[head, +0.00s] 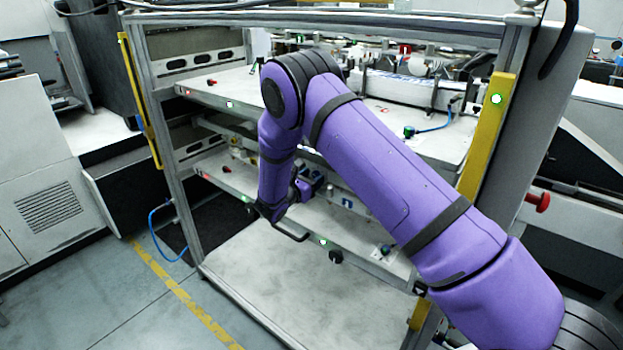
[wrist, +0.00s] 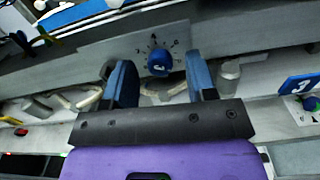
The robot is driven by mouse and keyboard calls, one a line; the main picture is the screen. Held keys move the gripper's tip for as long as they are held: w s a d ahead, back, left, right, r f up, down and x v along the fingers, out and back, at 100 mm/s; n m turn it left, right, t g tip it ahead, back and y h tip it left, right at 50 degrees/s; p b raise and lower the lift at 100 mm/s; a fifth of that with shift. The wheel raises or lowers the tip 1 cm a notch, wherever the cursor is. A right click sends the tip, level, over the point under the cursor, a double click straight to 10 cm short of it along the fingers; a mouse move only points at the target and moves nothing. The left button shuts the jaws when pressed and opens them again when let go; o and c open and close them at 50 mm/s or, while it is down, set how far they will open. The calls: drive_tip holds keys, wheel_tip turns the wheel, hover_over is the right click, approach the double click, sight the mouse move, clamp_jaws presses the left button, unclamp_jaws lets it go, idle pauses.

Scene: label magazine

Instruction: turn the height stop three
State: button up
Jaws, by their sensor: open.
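A round blue knob (wrist: 159,62) with a white mark sits on a grey plate with a printed dial scale (wrist: 157,42). In the wrist view, the blue fingers of my gripper (wrist: 160,75) stand apart, one to each side of the knob in the picture. A gap shows between each finger and the knob. I cannot tell how far the fingertips are from the plate. In the head view my gripper (head: 277,212) is at the lower shelf of the frame, partly hidden by my purple arm, and the knob cannot be made out there.
A blue tag (wrist: 302,83) with a white numeral stands at the right in the wrist view, near another dial plate. Metal clamp-like parts (wrist: 75,99) lie near the fingers. In the head view, yellow posts (head: 487,135) flank the shelves; the bottom shelf (head: 265,290) is clear.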

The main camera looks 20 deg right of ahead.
drive_tip(key=shift+c, duration=0.3)
drive_tip(key=c, duration=0.9)
